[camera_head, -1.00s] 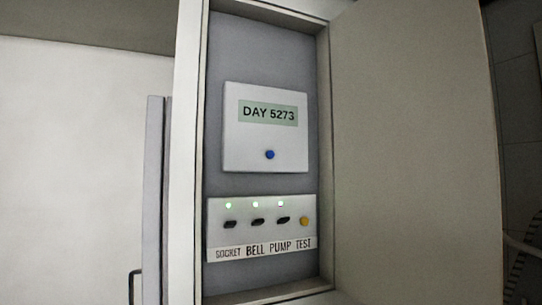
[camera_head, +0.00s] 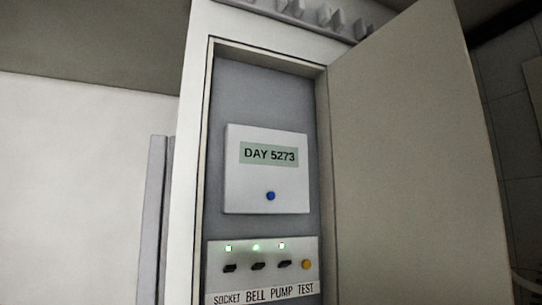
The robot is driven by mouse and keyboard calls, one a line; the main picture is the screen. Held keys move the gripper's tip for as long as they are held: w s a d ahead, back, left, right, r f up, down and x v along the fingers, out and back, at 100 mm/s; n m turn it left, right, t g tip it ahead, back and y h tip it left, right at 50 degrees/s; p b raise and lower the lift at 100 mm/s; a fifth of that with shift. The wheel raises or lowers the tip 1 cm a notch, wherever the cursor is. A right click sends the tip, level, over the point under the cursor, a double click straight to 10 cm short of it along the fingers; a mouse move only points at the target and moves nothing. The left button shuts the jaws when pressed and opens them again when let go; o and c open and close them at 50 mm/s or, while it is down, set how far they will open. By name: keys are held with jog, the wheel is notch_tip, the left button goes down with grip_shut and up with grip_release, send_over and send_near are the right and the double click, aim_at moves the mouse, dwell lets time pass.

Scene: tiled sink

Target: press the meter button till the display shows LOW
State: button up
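The meter (camera_head: 239,190) is a white box on the grey back panel of an open cabinet, in the head view. Its greenish display (camera_head: 269,155) reads DAY 5273. The blue meter button (camera_head: 270,196) sits below the display, with nothing touching it. My gripper is not in view.
Below the meter is a switch panel (camera_head: 213,267) with dark switches, lit green lamps and a yellow button (camera_head: 306,264), labelled SOCKET, BELL, PUMP, TEST. The cabinet door (camera_head: 400,160) stands open at the right. Grey pointed shapes (camera_head: 335,20) line the cabinet's top.

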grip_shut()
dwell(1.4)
